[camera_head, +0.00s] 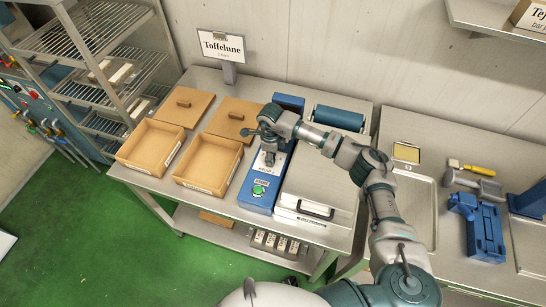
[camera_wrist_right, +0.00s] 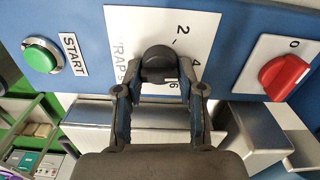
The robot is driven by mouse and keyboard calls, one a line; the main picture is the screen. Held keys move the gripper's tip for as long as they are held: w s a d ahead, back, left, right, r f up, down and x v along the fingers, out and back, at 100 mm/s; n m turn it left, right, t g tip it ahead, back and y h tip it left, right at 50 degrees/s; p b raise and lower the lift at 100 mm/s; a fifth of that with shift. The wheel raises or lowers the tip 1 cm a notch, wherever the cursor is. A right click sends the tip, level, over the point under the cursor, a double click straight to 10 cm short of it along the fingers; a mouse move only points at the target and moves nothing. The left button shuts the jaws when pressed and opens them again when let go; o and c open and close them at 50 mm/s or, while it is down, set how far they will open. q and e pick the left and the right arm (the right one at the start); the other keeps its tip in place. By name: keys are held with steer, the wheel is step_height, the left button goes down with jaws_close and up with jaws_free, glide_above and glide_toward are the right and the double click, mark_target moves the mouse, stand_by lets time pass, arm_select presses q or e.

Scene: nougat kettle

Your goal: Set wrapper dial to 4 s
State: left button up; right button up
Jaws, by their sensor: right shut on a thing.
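The blue wrapper machine (camera_head: 255,199) stands on the steel table in the head view. My left gripper is not in view.
A green START button (camera_wrist_right: 40,55) is left of the dial and a red knob (camera_wrist_right: 286,75) right of it. Open wooden boxes (camera_head: 150,147) stand left of the machine. A white case (camera_head: 312,207) is close on its right. A second table (camera_head: 440,130) holds blue equipment (camera_head: 484,228).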

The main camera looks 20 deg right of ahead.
steer(key=shift+w+a+r+m, duration=0.1)
steer(key=shift+a+m, duration=0.15)
steer(key=shift+m, duration=0.35)
steer(key=o, duration=0.9)
steer(key=shift+o, duration=1.2)
steer(key=shift+w, duration=0.1)
steer(key=shift+a, duration=0.15)
steer(key=shift+r, duration=0.2)
step_height(320, 180, up, 11)
steer(key=shift+w+a+r, duration=0.15)
steer(key=shift+r, duration=0.05)
